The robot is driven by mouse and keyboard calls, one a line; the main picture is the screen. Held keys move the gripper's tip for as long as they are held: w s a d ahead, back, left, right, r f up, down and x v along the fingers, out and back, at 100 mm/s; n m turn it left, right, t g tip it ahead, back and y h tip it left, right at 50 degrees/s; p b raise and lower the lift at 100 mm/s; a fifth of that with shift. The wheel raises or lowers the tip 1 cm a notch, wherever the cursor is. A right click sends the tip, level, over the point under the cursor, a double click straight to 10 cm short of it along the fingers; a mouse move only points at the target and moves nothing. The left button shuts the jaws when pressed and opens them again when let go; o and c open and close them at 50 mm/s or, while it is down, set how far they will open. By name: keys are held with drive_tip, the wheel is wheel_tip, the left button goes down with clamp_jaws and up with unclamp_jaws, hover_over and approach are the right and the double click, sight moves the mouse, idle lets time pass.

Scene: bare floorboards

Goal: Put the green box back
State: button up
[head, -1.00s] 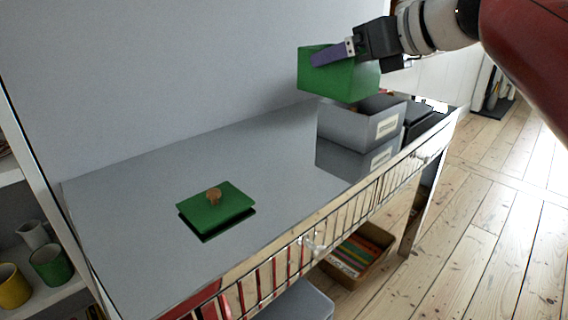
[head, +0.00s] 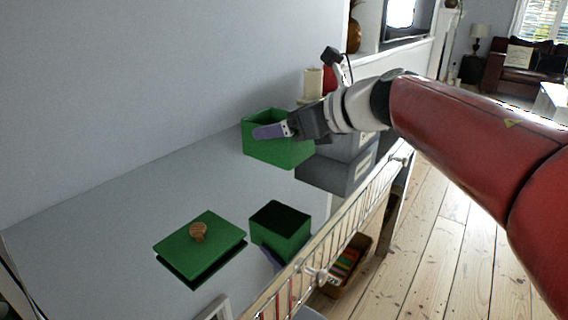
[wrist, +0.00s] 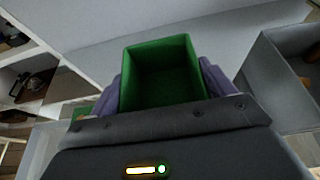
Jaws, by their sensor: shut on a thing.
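The green box (head: 278,150) is open-topped and held in the air above the glossy grey tabletop, left of the grey box. In the wrist view the green box (wrist: 165,75) sits between both purple fingers, upright, and looks empty inside. A dark green box shape below it on the tabletop looks like its reflection. A green lid (head: 222,238) with a wooden knob (head: 198,232) lies on the tabletop at the front left.
A grey box (head: 357,150) stands on the tabletop (head: 110,235) to the right, partly behind my arm; it also shows in the wrist view (wrist: 262,62). A cream candle (head: 313,84) shows behind. A metal rail runs along the front edge. The left of the tabletop is clear.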

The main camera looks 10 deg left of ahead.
wheel_tip(320, 180, down, 8)
drive_tip(key=shift+r+b, duration=0.15)
drive_tip(key=shift+b, duration=0.45)
